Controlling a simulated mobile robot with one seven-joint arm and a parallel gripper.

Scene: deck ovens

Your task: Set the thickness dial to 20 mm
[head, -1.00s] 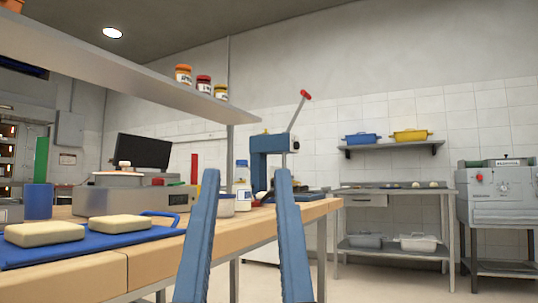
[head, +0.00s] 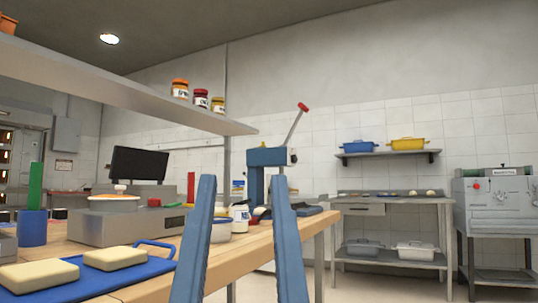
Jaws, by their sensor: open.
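A grey machine (head: 500,205) stands at the far right on a dark stand. Its front has a red button (head: 476,186) and small dark details; I cannot make out a thickness dial or any numbers at this distance. The gripper is well left of the grey machine and touches nothing that I can see.
A wooden table (head: 150,285) at left holds a blue tray (head: 60,292) with dough slabs, a scale (head: 120,227) and a blue lever press (head: 268,157). A steel table (head: 390,205) stands before the back wall. Open floor (head: 400,285) lies at lower right.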

